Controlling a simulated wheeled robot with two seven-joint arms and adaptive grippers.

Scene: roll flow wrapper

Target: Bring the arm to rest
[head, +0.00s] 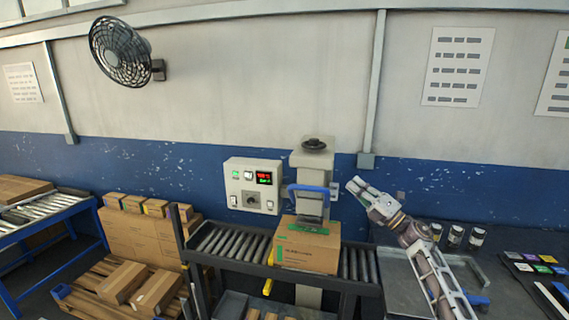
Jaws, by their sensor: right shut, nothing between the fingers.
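My right arm comes up from the lower right of the head view. My right gripper (357,186) is at its upper end, raised and pointing up and to the left. Its fingers are shut with nothing between them. It is to the right of the machine column (313,160) and its blue handle (306,188), apart from them in the picture. A cardboard box (305,250) with green tape on top sits on the roller conveyor (235,243) below the column. My left gripper does not show.
A control box (253,186) with a lit display stands left of the column. A metal tray (401,282) lies under my right arm, with several jars (455,236) behind it. Small cartons and a large box (146,238) stand at the left. The wall above is clear near the gripper.

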